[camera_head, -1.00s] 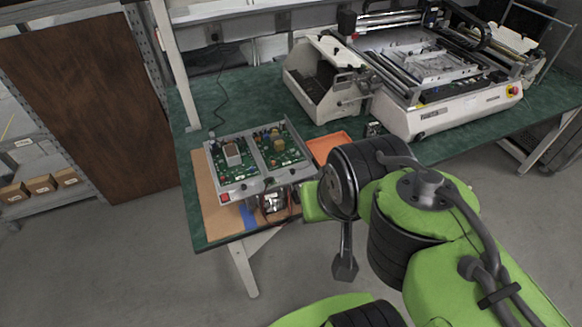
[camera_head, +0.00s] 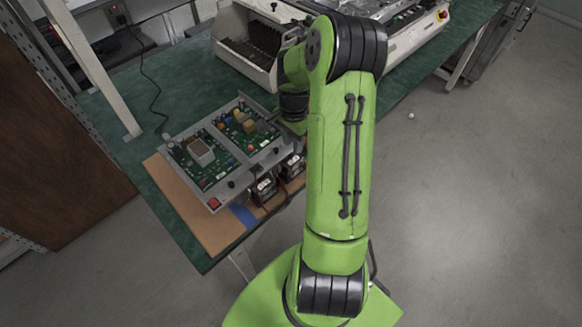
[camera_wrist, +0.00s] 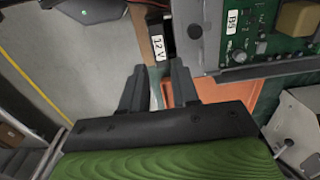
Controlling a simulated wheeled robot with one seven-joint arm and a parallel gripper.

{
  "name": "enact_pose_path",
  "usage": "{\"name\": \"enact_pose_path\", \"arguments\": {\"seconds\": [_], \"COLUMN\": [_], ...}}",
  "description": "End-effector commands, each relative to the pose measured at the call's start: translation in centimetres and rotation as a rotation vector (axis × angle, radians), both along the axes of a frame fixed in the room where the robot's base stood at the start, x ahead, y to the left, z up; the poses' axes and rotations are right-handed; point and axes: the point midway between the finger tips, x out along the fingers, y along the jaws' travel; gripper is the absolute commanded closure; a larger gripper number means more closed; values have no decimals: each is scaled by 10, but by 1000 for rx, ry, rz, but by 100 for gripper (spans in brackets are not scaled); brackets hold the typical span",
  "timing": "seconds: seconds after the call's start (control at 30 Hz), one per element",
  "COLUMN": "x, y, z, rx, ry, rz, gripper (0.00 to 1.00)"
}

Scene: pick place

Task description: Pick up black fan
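Two small dark units with pale labels sit at the front of the circuit-board fixture, a left one (camera_head: 264,188) and a right one (camera_head: 292,167). I cannot tell for certain which is the black fan. In the wrist view, a black block labelled "12 V" (camera_wrist: 157,45) stands just beyond my gripper (camera_wrist: 158,68). Its two fingers are apart, with nothing seen held between them. The block appears ahead of the fingertips; contact cannot be made out. In the head view my arm hides the gripper.
The circuit-board fixture (camera_head: 213,190) stands on a brown board (camera_head: 187,212) on the green table (camera_head: 115,150). A white machine (camera_head: 240,52) stands behind. Open floor lies right of my arm.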

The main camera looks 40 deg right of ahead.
Motion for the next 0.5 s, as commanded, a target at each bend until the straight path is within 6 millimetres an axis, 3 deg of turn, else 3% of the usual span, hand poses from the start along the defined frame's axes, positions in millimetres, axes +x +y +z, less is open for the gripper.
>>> {"name": "enact_pose_path", "arguments": {"seconds": [0.1, 0.23, 0.5], "x": [0, -1, -2], "y": [0, 0, -1], "z": [-25, -38, -83], "rx": [2, 1, 1], "ry": [2, 1, 2], "rz": [1, 1, 2], "gripper": [70, 70, 70]}}
